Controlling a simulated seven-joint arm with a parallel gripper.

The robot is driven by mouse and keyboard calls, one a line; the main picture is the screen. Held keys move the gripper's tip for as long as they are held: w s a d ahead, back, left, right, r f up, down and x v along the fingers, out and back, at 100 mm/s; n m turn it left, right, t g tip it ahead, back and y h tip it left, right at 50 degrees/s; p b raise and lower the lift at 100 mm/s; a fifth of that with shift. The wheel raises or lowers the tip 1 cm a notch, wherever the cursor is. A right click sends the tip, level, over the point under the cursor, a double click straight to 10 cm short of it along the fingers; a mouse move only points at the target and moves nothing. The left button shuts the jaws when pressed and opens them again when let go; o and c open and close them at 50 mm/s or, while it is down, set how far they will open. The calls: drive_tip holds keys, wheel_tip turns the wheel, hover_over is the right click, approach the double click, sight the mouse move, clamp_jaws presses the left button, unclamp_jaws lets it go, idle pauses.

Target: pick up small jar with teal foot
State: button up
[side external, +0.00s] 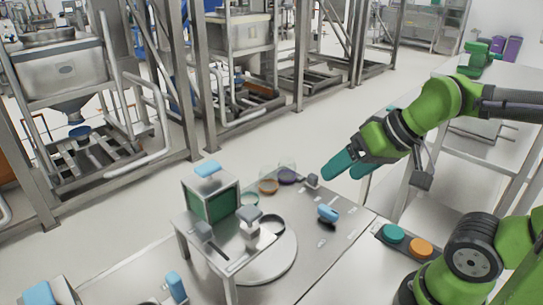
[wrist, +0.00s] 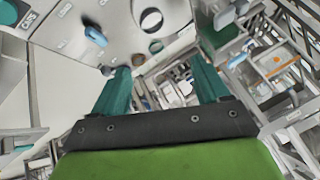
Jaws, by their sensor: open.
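The small clear jar with a teal foot (side external: 249,199) stands on the grey table in the side view, just right of the green-sided box. It is faint and hard to make out in the wrist view. My gripper (side external: 342,172) has two teal fingers, spread apart with nothing between them. It is above the table's far right edge, to the right of the jar and clear of it. The wrist view shows the fingers (wrist: 160,64) apart, with the table beyond their tips.
A jar with a brown foot (side external: 268,186) and one with a purple foot (side external: 287,176) stand beside the teal one. The green-sided box (side external: 210,200), a dark ring (side external: 272,224), a small grey block (side external: 312,181) and a blue object (side external: 327,213) are also on the table.

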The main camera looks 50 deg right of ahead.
drive_tip(key=m+g+h, duration=0.2)
drive_tip(key=m+g, duration=0.5)
drive_tip(key=m, duration=2.2)
hover_over(247, 182)
wheel_tip(247, 182, down, 6)
wheel_tip(247, 182, down, 16)
drive_tip(key=shift+f, duration=0.1)
